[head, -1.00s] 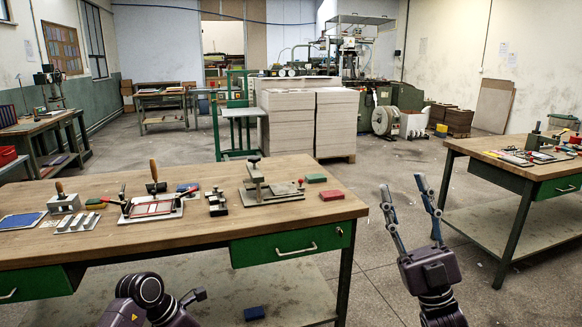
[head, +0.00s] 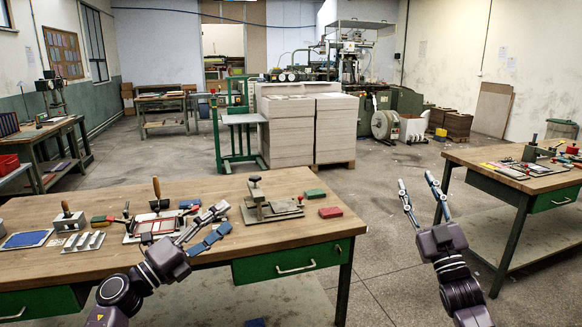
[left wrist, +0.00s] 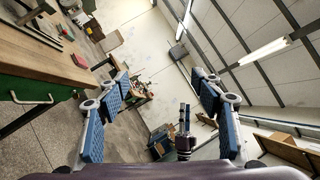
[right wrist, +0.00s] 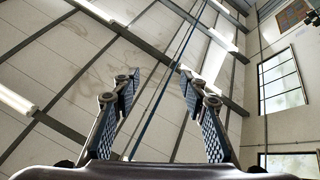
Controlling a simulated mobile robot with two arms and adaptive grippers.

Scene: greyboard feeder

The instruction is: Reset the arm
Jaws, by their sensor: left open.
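My left gripper (head: 224,219) is in front of the near workbench's (head: 120,262) working side, overlapping the bench top in the head view. Its fingers are apart, with nothing between them in the left wrist view (left wrist: 159,76). My right gripper (head: 416,178) points up over the floor between the two benches. Its fingers are apart and empty, also in the right wrist view (right wrist: 159,74), where only ceiling and upper walls show behind them. The right gripper also shows small in the left wrist view (left wrist: 185,135).
The near bench carries a clamp fixture (head: 268,207), a red block (head: 330,212), a green block (head: 315,193), a framed plate and several tools. A second bench (head: 490,158) with tools stands at the right. Stacked greyboard (head: 288,135) stands behind. The floor between the benches is clear.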

